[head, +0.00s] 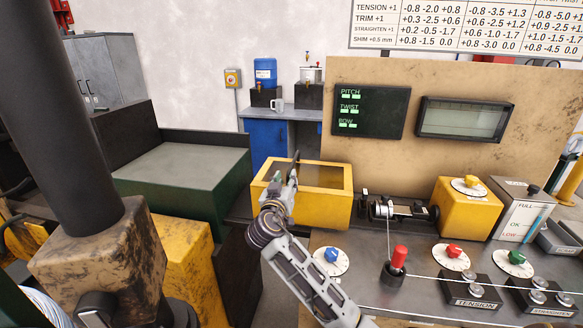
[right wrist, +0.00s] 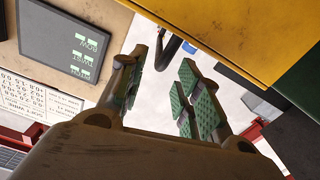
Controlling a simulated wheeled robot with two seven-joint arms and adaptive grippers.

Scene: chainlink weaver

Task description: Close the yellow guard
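The yellow guard (head: 327,208) is a box-like yellow frame with a dark see-through top panel, left of the small roller mechanism. My right gripper (head: 284,183) is in front of its left part and hides some of its front face. In the right wrist view, the two fingers of my right gripper (right wrist: 163,72) stand apart with green pads showing. A yellow face of the guard (right wrist: 215,30) fills the upper right there. A black curved bar (right wrist: 168,50) shows beyond and between the fingertips; I cannot tell whether it touches them. My left gripper is not in view.
A console with a red-topped lever (head: 399,257), knobs and a wire lies to the right. A green machine bed (head: 185,165) is at the left. A dark display (head: 371,111) is on the back panel.

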